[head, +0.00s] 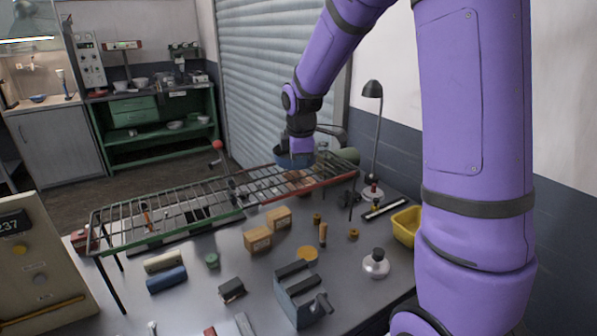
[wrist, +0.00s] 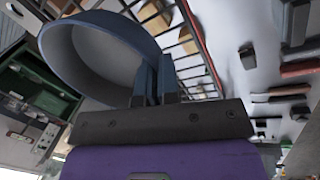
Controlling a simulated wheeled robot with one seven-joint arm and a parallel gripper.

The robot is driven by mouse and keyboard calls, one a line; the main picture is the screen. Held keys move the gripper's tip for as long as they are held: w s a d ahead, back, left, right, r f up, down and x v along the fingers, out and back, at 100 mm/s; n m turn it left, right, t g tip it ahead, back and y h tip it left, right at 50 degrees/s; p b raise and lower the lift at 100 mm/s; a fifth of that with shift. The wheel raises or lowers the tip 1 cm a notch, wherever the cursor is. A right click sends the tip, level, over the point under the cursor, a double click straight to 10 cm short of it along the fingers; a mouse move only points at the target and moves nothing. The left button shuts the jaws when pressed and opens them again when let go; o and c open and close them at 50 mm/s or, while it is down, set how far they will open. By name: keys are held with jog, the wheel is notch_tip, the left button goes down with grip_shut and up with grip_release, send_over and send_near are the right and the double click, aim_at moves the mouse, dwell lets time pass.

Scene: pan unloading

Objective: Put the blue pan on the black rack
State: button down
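The blue pan (head: 292,160) is at the far right end of the wire rack, just under my gripper (head: 300,152). In the wrist view the pan (wrist: 95,55) shows its pale grey inside and blue rim, tilted in the picture. My gripper's two fingers (wrist: 156,75) are close together at the pan's rim, shut on it. The dark wire rack (head: 170,210) stands on legs over the table, with a green front rail at left and a red one at right. It also shows behind the pan in the wrist view (wrist: 195,45). I cannot tell whether the pan touches the rack.
Cardboard boxes (head: 257,239), a grey clamp-like tool (head: 300,294), a flask (head: 376,263) and small parts lie on the grey table. A yellow bin (head: 406,226) and a desk lamp (head: 373,140) stand at right. The rack's left part looks clear on top.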

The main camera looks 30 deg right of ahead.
jog(key=shift+w+d, duration=0.3)
jog(key=shift+w, duration=0.2)
jog(key=shift+s+x, duration=0.2)
jog(key=shift+x, duration=0.65)
jog(key=shift+s+x, duration=0.15)
jog(key=shift+x, duration=0.7)
jog(key=shift+a+f, duration=0.2)
jog(key=c, duration=1.4)
grip_release()
jog(key=shift+o, duration=0.2)
